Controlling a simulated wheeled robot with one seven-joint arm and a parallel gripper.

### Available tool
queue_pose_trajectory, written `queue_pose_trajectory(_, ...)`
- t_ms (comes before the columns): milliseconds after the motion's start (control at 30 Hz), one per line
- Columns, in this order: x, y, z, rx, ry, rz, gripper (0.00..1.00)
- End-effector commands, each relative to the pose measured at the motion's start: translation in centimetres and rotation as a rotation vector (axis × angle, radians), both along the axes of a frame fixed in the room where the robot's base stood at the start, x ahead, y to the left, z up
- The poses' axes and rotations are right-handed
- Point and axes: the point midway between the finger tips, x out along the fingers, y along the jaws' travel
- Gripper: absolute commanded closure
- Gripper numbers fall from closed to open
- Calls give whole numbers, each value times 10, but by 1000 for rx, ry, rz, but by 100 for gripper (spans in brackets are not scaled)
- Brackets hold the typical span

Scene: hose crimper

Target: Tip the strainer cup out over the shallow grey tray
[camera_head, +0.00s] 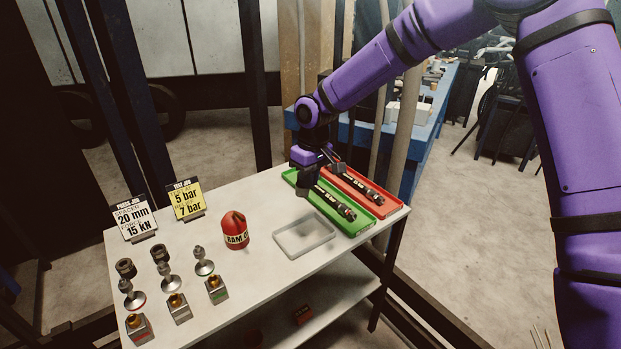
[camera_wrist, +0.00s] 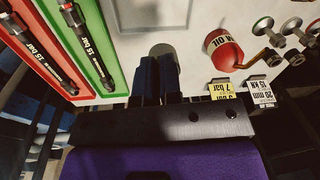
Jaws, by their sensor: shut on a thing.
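My gripper (camera_head: 305,190) hangs over the left part of the green tray, behind the shallow grey tray. In the wrist view my gripper (camera_wrist: 160,65) is shut, its two fingers side by side. A dark grey rounded thing (camera_wrist: 162,48) shows at the fingertips; it fits the strainer cup, but the fingers hide most of it and I cannot make out its opening or contents. The shallow grey tray (camera_head: 304,248) lies flat on the white table, in front of the gripper and apart from it. It also shows at the top of the wrist view (camera_wrist: 120,28).
The green tray (camera_head: 365,228) and red tray (camera_head: 386,211) hold dark gauge-like rods marked in bar. A red oil can (camera_head: 235,230) stands left of the grey tray. Fittings (camera_head: 178,307) and two sign cards (camera_head: 186,199) stand farther left. White table (camera_head: 262,279) is bare at the front.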

Motion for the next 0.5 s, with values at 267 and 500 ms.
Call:
queue_pose_trajectory(267,-4,-3,-4,102,-151,-1,100)
queue_pose_trajectory(500,-8,-4,-8,193,-288,2,100)
